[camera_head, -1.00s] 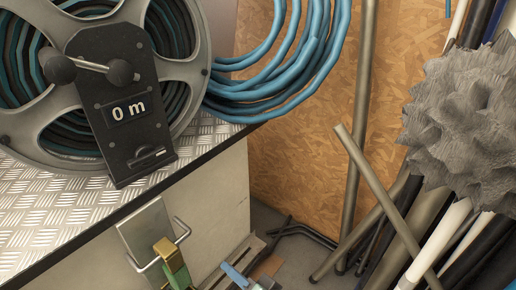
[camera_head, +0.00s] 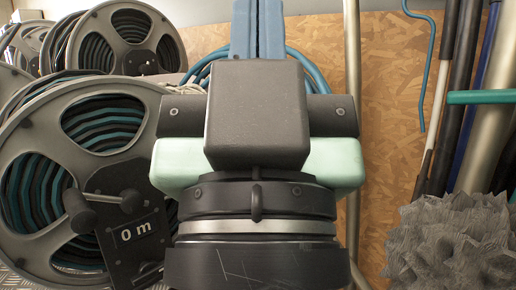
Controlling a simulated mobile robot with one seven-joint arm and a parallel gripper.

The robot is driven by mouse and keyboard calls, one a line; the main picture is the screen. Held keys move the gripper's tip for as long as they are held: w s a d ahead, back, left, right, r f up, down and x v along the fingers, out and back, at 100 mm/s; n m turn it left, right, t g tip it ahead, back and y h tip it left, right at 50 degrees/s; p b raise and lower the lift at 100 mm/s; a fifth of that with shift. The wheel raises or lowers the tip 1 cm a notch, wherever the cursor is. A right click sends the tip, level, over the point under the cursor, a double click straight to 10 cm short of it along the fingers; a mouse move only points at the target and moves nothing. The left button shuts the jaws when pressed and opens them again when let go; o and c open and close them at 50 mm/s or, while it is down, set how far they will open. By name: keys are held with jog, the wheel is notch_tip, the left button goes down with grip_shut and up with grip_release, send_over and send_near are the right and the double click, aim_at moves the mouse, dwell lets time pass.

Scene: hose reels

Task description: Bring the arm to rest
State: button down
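My gripper (camera_head: 258,28) stands upright in the middle of the camera_head view, seen from behind. Below the fingers are a black block, a pale green hand body and a dark round wrist, all mine. The gripper stands in front of the hose reels' right side and the board wall, and its wrist hides what lies behind it.
A grey reel (camera_head: 86,130) with a "0 m" counter stands at left, more reels (camera_head: 125,38) behind it. Blue hose (camera_head: 303,68) hangs behind my gripper. Pipes (camera_head: 463,80) lean at right by a spiky grey lump (camera_head: 450,245). The board wall (camera_head: 392,100) shows between.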

notch_tip(320, 180, up, 35)
jog(key=p, duration=3.2)
jog(key=shift+p, duration=0.3)
jog(key=shift+w+r, duration=0.1)
